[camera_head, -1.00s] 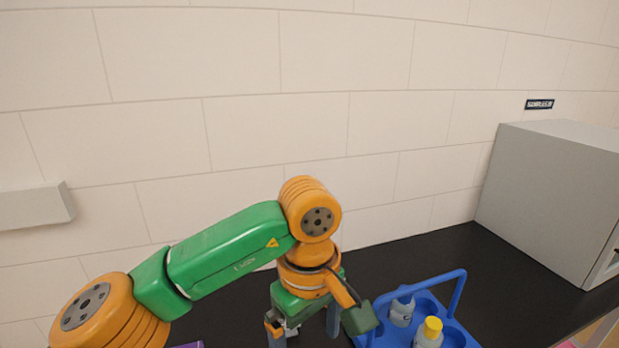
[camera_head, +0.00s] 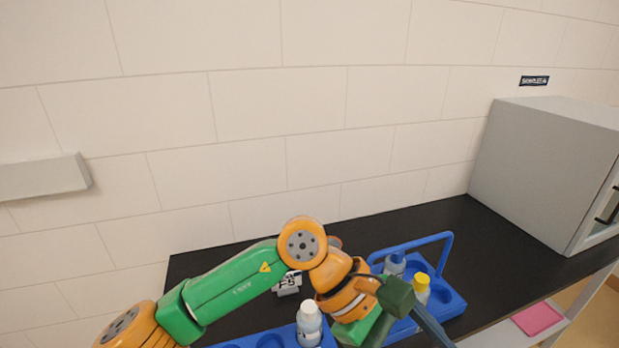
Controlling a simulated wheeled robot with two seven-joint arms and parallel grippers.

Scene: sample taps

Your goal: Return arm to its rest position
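My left arm (camera_head: 232,289), green and orange, comes in from the lower left and bends down at its orange elbow over the black counter. My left gripper (camera_head: 372,328) is low in the view, in front of the blue caddy, and tilted. One grey-blue finger shows at its right; the rest is hidden or cut off by the bottom edge, so its opening cannot be told. I see nothing held in it. My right gripper is not in view.
A blue caddy (camera_head: 452,302) with a handle holds a yellow-capped bottle (camera_head: 421,291) and a grey bottle (camera_head: 395,265). A white-capped bottle (camera_head: 309,326) stands in another blue rack (camera_head: 232,346). A grey cabinet (camera_head: 535,170) stands at right. The black counter (camera_head: 450,225) is clear behind.

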